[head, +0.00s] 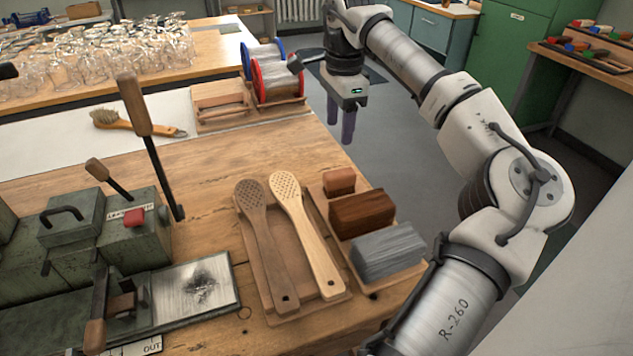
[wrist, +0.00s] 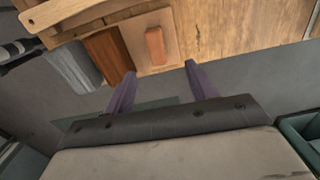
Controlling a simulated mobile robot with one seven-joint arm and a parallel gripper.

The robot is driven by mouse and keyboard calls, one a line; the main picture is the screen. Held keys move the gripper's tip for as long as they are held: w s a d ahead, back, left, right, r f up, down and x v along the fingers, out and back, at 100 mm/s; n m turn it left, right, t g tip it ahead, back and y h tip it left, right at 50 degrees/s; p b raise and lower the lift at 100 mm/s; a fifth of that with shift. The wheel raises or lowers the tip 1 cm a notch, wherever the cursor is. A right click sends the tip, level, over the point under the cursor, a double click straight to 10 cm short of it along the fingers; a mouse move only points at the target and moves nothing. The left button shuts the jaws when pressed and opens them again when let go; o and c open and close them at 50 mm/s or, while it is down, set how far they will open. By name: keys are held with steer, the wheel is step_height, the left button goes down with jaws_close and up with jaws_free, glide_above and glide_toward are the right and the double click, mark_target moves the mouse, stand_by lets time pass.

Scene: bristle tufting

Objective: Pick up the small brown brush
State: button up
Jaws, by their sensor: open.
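A brush with a pale wooden handle and brown bristles (head: 118,120) lies on the white surface at the back left of the workbench. A small reddish-brown block (head: 339,182) lies at the far end of a wooden tray (head: 318,196) on the workbench's right; I cannot tell whether it is a brush. It also shows in the wrist view (wrist: 155,46), ahead of my fingertips and between them. My gripper (head: 340,131) is open and empty, its purple fingers hanging over the floor just past the bench's right edge, apart from the block.
A larger brown block (head: 362,211) and a grey block (head: 387,250) share the tray. Two perforated wooden paddles (head: 299,222) lie in a tray beside it. A green machine with upright levers (head: 136,246) stands left. Spools (head: 275,80) stand at the back.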

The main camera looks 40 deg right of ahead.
mark_target(340, 173)
steer(key=f, duration=0.5)
steer(key=s+d+f, duration=0.1)
steer(key=f, duration=0.1)
steer(key=shift+f, duration=0.35)
steer(key=shift+a+f+p, duration=0.25)
steer(key=shift+f+p, duration=0.05)
steer(key=shift+f, duration=1.3)
steer(key=shift+a+f+p, duration=0.2)
steer(key=shift+f+p, duration=0.1)
steer(key=shift+f, duration=1.25)
steer(key=c, duration=1.1)
steer(key=shift+r, duration=0.15)
step_height(340, 173, up, 20)
steer(key=shift+f+b, duration=0.1)
steer(key=shift+b, duration=0.2)
steer(key=o, duration=0.5)
steer(key=shift+c, duration=0.2)
steer(key=c, duration=0.3)
